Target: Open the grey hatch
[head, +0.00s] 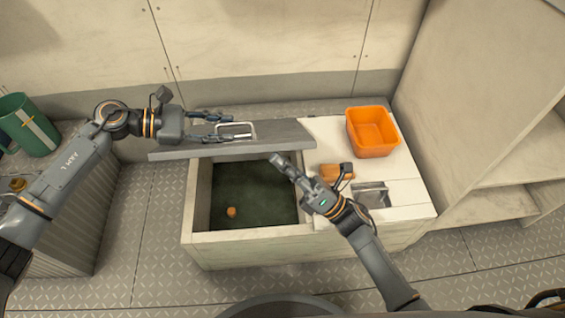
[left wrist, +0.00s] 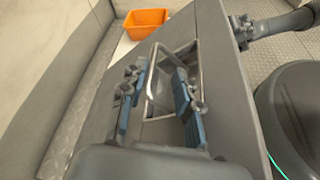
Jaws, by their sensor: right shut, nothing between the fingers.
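The grey hatch (head: 280,137) is raised and stands tilted at the back of a white box, with the dark opening (head: 255,185) uncovered below it. Its metal loop handle (head: 236,130) is on the upper face and also shows in the left wrist view (left wrist: 172,82). My left gripper (head: 228,128) is at the handle, its fingers apart on either side of the loop; in the left wrist view (left wrist: 158,100) gaps show between fingers and handle. My right gripper (head: 278,160) is shut and empty, its tip close to the hatch's front edge; I cannot tell whether they touch.
An orange bin (head: 372,132) and an orange-brown block (head: 337,171) sit on the white top, beside a recessed metal fitting (head: 371,195). A small orange object (head: 231,212) lies inside the opening. A green mug (head: 30,125) stands left. Shelving (head: 490,110) bounds the right.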

